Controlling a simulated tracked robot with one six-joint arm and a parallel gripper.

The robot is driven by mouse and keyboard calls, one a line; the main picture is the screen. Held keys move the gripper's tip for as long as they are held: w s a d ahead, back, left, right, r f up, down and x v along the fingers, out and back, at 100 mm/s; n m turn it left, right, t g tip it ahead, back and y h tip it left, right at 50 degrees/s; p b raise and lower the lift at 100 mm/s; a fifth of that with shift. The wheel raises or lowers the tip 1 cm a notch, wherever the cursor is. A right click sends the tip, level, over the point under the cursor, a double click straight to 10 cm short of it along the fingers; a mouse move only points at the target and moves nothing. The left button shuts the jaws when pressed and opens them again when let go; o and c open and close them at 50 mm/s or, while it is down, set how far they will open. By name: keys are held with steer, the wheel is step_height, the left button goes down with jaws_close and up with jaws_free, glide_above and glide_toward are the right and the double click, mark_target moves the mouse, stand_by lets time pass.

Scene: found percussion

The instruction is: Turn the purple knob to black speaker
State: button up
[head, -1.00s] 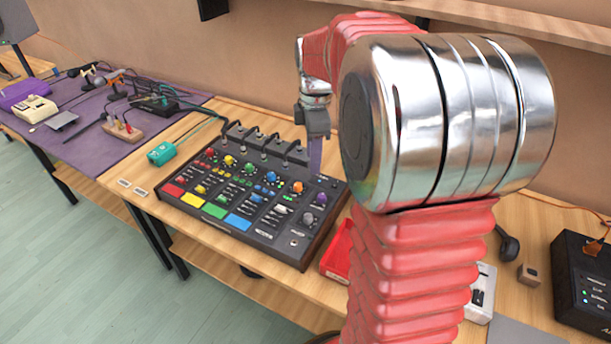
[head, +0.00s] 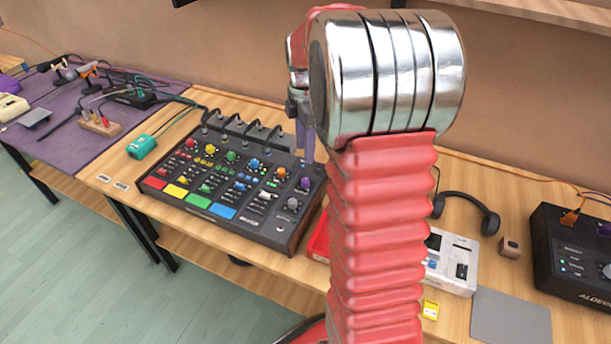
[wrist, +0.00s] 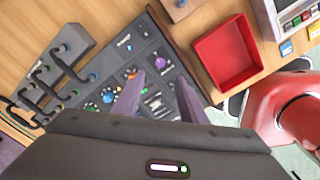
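The purple knob (head: 305,183) is at the right end of the black mixer panel (head: 284,222), above a grey knob (head: 293,204). In the wrist view the purple knob (wrist: 160,63) shows just beyond the fingertips. My gripper (wrist: 160,79) is open and empty, its two purple-grey fingers apart over the panel, one on either side of the knob in the picture. I see no contact with the knob. In the head view my arm partly hides the gripper, behind the panel's right end. The marks around the knob are too small to read, so I cannot pick out a black speaker mark.
Black cables and plugs (head: 232,122) line the panel's back edge. A red tray (wrist: 228,54) is beside the panel. To the right are headphones (head: 468,208), a white device (head: 451,262) and a black box with lights (head: 560,250). A teal box (head: 142,146) is at the left.

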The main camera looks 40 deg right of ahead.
mark_target(305, 179)
step_height(305, 179, down, 12)
steer(key=shift+r, duration=0.25)
steer(key=shift+c, duration=0.2)
steer(key=c, duration=0.9)
steer(key=shift+d, duration=0.15)
jaws_close()
